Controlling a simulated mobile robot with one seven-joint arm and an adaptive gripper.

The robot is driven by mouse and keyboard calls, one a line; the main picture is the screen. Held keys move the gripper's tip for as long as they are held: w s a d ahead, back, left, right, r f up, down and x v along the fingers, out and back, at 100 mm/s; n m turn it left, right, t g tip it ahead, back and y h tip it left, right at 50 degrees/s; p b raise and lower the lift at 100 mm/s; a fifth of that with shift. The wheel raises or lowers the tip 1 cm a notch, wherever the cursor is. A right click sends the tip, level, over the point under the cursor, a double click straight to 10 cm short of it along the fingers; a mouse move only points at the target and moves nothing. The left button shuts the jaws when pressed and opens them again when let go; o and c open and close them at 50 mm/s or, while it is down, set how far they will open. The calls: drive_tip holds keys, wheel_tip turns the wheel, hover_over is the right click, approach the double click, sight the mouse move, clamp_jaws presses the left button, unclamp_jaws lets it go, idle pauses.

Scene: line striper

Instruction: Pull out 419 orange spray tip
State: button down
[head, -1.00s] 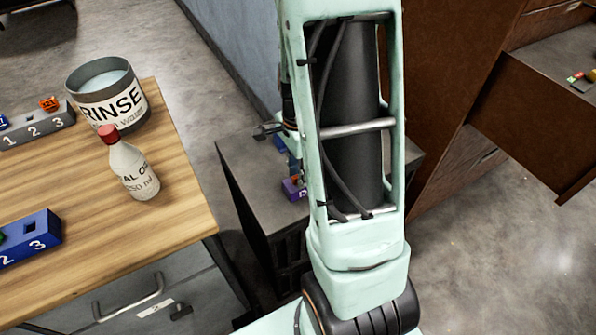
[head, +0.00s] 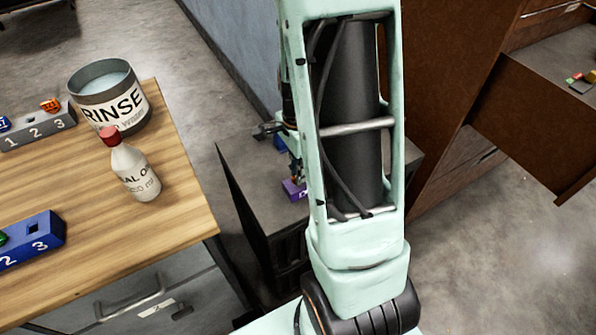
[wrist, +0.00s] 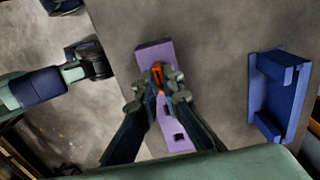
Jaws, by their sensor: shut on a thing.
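An orange spray tip (wrist: 157,70) shows between the fingertips of my gripper (wrist: 157,88) in the wrist view. My gripper is shut on it, over the purple block (wrist: 155,53). The fingers hide the tip's lower part, so I cannot tell whether it is still seated in the block. Its number cannot be read. A dark square hole shows near the block's lower end. In the head view, the purple block (head: 293,191) sits on a dark grey cabinet top, partly behind my arm. The orange tip cannot be made out there.
A blue holder (wrist: 280,95) stands right of the purple block. The wooden table (head: 165,215) at left carries a RINSE can (head: 108,100), a white bottle (head: 137,175), a grey numbered rack (head: 35,132) with another orange piece, and a blue rack (head: 40,240). An open drawer (head: 540,130) juts out at right.

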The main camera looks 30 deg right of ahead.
drive_tip(key=shift+r+p, duration=0.4)
drive_tip(key=shift+r, duration=0.05)
drive_tip(key=shift+r+p, duration=2.15)
drive_tip(key=shift+r, duration=0.2)
